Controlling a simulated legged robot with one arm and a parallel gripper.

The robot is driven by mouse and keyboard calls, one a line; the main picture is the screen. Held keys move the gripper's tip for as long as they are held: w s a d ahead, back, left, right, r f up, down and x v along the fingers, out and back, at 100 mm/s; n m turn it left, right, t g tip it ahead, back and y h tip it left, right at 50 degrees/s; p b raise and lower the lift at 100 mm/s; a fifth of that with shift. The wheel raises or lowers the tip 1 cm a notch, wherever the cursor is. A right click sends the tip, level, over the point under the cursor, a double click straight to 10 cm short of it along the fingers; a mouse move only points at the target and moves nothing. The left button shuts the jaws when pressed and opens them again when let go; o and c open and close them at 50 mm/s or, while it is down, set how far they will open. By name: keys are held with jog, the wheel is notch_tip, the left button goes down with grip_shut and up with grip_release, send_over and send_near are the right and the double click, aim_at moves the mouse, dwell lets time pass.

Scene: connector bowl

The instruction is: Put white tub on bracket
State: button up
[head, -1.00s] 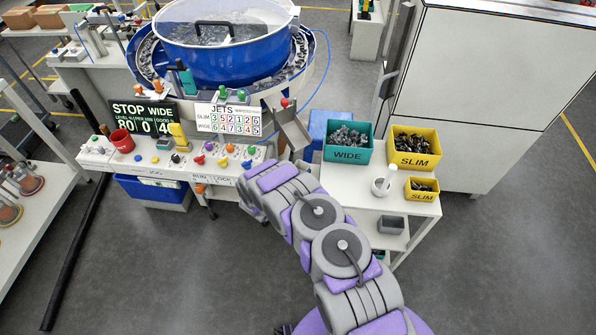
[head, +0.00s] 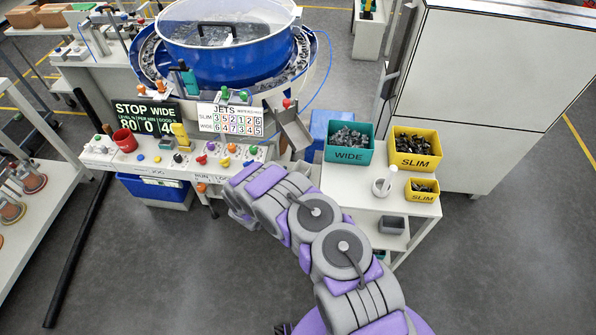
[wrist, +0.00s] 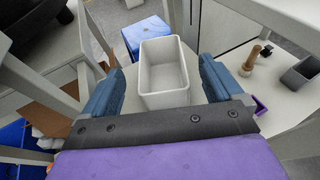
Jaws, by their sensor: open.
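The white tub (wrist: 165,75) is a pale, empty rectangular box, upright on a light surface in the wrist view. My gripper (wrist: 160,88) is open, with one blue finger on each side of the tub. Gaps show between the fingers and the tub walls, so it is not held. In the head view my arm reaches toward the machine's front, and its fingers are hidden. I cannot pick out the tub there. I cannot tell which part is the bracket.
A white side table holds a teal WIDE bin (head: 347,143), yellow SLIM bins (head: 415,148) and a white mortar-like cup (head: 381,187). A grey box (wrist: 301,72) and a wooden-handled tool (wrist: 252,58) stand right of the tub. Frame posts flank the left. The front floor is clear.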

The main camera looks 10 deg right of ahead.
jog(key=p+v, duration=0.1)
jog(key=v, duration=0.6)
jog(key=s+d+r+m+g+h, duration=0.25)
jog(key=d+r+m+g, duration=0.2)
jog(key=d+r, duration=0.6)
jog(key=s+d+r+m+g+h, duration=0.25)
jog(key=d+r+m, duration=0.4)
jog(key=r, duration=0.65)
jog(key=s+d+r+m+g, duration=0.4)
jog(key=s+d+r+m, duration=0.1)
jog(key=s+r, duration=0.2)
jog(key=s+r+m+g+y, duration=0.2)
jog(key=s+r+m+y, duration=0.15)
jog(key=s, duration=0.45)
jog(key=s+r+m+g+y, duration=0.2)
jog(key=s+m, duration=0.2)
jog(key=s, duration=0.5)
jog(key=s+a+r+m+t+y, duration=0.2)
jog(key=s+a+y, duration=0.7)
jog(key=s+a, duration=0.5)
jog(key=shift+s+a+r+m, duration=0.3)
jog(key=shift+s+r+m, duration=0.2)
jog(key=shift+m, duration=0.75)
